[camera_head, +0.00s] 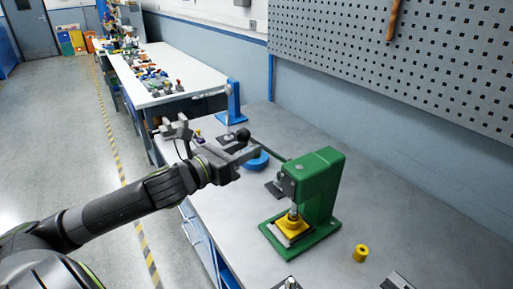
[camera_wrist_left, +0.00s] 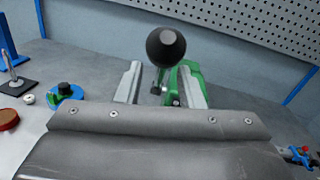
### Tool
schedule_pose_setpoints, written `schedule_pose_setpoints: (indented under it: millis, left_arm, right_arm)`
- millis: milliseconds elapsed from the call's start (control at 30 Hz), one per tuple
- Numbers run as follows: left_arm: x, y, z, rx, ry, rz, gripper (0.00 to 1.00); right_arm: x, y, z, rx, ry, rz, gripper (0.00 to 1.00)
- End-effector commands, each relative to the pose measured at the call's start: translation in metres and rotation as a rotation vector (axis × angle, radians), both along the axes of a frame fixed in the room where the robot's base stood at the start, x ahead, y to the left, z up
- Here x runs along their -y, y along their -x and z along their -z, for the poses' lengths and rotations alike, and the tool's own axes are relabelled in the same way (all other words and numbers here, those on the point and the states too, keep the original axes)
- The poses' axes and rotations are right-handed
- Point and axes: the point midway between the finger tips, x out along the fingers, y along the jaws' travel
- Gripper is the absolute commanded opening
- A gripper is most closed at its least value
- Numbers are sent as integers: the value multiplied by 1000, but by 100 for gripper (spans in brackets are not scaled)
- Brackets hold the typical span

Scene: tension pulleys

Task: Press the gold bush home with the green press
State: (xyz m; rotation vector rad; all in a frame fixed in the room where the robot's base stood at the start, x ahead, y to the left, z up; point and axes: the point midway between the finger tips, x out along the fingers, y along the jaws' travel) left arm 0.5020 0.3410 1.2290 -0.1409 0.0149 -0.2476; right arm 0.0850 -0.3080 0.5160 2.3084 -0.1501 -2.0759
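The press lever ends in a black ball knob (camera_head: 243,135), raised toward the left. My left gripper (camera_head: 243,153) is at the knob. In the left wrist view its fingers (camera_wrist_left: 163,85) are open, with the knob (camera_wrist_left: 165,46) showing in line with the gap; contact is unclear. The right gripper is not in view.
A loose yellow cylinder (camera_head: 361,254) with a hole stands right of the press. A blue stand (camera_head: 234,103) and a blue round piece (camera_head: 257,160) are farther back. Grey parts lie at the bench's near edge. A pegboard wall (camera_head: 400,60) rises behind; the bench right of the press is mostly clear.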

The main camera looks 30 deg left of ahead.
Motion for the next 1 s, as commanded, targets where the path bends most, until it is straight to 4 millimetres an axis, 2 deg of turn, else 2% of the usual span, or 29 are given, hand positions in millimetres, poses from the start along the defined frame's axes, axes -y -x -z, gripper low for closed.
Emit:
schedule_pose_setpoints:
  millis: [100, 400, 833, 867, 1000]
  left_arm:
    - [4, -10, 1, 1, 3, 8, 34]
    - [9, -32, -1, 0, 3, 4, 34]
    - [11, -37, 0, -3, -2, 7, 34]
    - [11, -37, 0, -3, -2, 7, 33]
    - [11, -37, 0, -3, -2, 7, 15]
  right_arm:
    - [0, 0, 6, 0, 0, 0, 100]
    - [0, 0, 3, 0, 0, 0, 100]
    - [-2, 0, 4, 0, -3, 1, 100]
    - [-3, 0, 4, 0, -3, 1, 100]
    - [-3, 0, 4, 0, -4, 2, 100]
